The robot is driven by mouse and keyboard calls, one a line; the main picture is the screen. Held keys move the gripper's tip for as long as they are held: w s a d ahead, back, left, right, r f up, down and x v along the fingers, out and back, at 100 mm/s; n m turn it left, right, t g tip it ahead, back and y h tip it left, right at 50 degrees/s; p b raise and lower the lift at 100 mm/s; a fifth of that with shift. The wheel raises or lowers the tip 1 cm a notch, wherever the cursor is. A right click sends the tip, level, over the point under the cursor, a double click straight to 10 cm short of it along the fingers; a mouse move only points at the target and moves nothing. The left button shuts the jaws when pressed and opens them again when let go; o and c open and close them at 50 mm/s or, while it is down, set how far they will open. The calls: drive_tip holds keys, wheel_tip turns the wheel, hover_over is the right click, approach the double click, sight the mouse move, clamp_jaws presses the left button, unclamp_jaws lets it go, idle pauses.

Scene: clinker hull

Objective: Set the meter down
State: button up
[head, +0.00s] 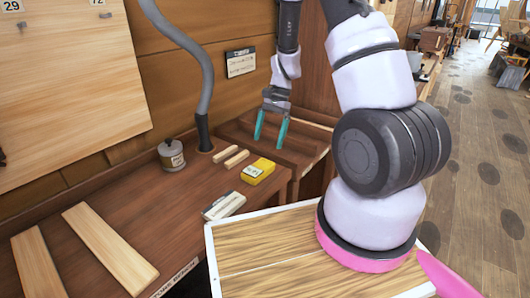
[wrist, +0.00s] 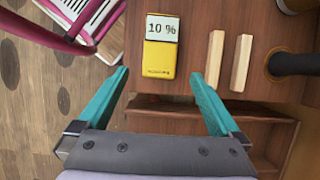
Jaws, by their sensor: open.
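The yellow meter (head: 258,171) lies flat on the brown wooden workbench, close to its edge. In the wrist view the meter (wrist: 160,45) shows a display reading "10 %" and lies beyond the fingertips, between their lines. My gripper (head: 271,130) has teal fingers spread apart with nothing between them. It hangs over the open wooden compartment beside the meter. In the wrist view my gripper (wrist: 161,78) is open and empty, apart from the meter.
Two small wooden strips (head: 231,158) lie beside the meter. A lidded pot (head: 172,154) and a grey hose (head: 202,120) stand behind. Long planks (head: 108,247) lie at left. The bench middle is clear.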

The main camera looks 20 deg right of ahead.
drive_tip(key=s+r+n+t, duration=0.2)
drive_tip(key=r, duration=0.9)
drive_tip(key=s+r+n+t, duration=0.1)
drive_tip(key=s+r+t, duration=0.15)
drive_tip(key=r, duration=0.85)
drive_tip(key=s+d+r+n+t+h, duration=0.1)
drive_tip(key=s+r+n+t, duration=0.2)
drive_tip(key=s+r, duration=0.9)
drive_tip(key=shift+s+n+t+h, duration=0.35)
drive_tip(key=shift+s+t, duration=0.55)
drive_tip(key=shift+t, duration=0.35)
